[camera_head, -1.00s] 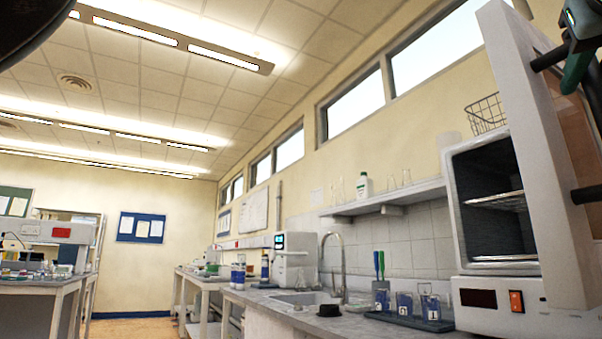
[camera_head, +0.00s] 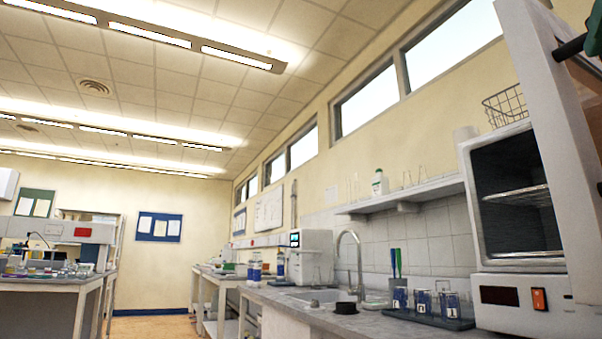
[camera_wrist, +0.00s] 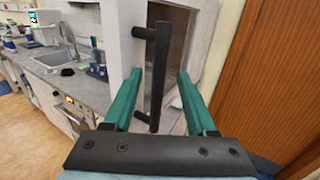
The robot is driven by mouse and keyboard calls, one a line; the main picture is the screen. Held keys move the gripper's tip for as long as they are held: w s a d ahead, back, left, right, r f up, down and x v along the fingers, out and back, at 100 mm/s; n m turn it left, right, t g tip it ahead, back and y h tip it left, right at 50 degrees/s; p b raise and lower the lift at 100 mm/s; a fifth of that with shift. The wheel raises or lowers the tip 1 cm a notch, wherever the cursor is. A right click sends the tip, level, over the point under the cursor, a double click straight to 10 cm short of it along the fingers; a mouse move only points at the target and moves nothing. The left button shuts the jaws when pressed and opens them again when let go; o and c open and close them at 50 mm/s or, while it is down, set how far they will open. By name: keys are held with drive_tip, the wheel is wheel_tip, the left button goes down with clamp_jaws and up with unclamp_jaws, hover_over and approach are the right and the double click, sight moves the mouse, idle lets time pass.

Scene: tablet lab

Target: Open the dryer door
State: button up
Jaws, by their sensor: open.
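The white dryer (camera_head: 482,260) stands on the counter at the right of the head view. Its door (camera_head: 550,150) is swung open toward me, showing a dark chamber (camera_head: 510,230) with wire shelves. The door (camera_wrist: 122,45) also shows in the wrist view with its black upright bar handle (camera_wrist: 158,75). My gripper (camera_wrist: 159,74) has its two green fingers apart, one on each side of the handle in the picture. I cannot tell whether they touch it. In the head view, only a green and black piece of my gripper shows at the right edge.
The counter holds a rack with blue-marked beakers (camera_head: 422,303), a sink with a tap (camera_head: 350,265) and a white machine (camera_head: 312,255). A shelf (camera_head: 415,192) hangs above. A brown wooden panel (camera_wrist: 270,70) is at the right of the wrist view. Floor is clear at the left.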

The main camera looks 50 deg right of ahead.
drive_tip(key=shift+s+a+f, duration=0.1)
drive_tip(key=shift+s+a, duration=0.05)
drive_tip(key=shift+a, duration=1)
drive_tip(key=shift+s+a, duration=0.15)
drive_tip(key=shift+a, duration=0.95)
drive_tip(key=shift+a, duration=0.1)
